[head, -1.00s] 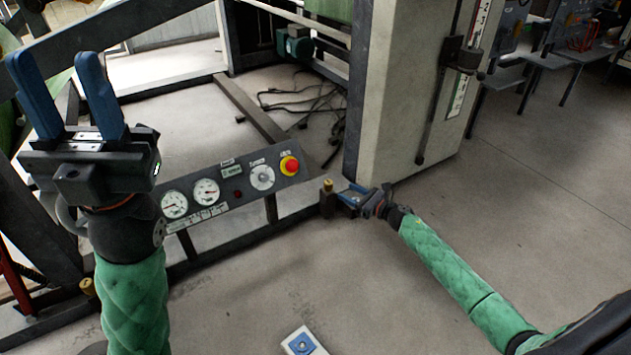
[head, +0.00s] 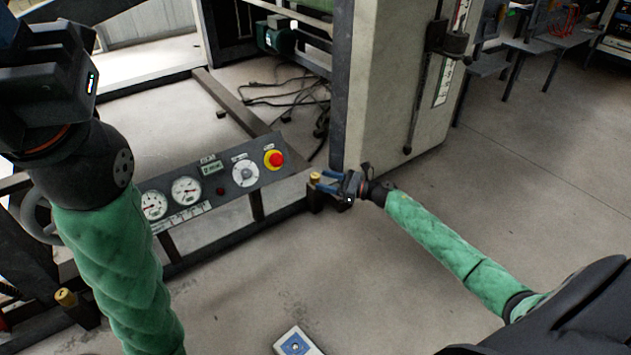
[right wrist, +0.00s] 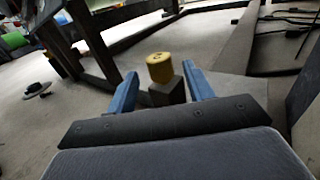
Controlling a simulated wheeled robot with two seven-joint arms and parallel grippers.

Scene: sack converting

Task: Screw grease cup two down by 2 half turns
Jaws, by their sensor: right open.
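A brass-yellow grease cup (head: 315,177) stands upright on a dark post at the right end of the control panel frame. My right gripper (head: 327,180) is at this cup. In the right wrist view the cup (right wrist: 160,68) shows between the two spread blue fingertips (right wrist: 160,74), with a gap on each side. The gripper is open and holds nothing. A second brass cup (head: 66,297) sits on a post at the lower left.
The panel (head: 215,185) with gauges, a dial and a red stop button (head: 274,159) lies left of the right gripper. A pale machine column (head: 395,90) rises just behind it. A white and blue box (head: 297,342) is on the floor at the front.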

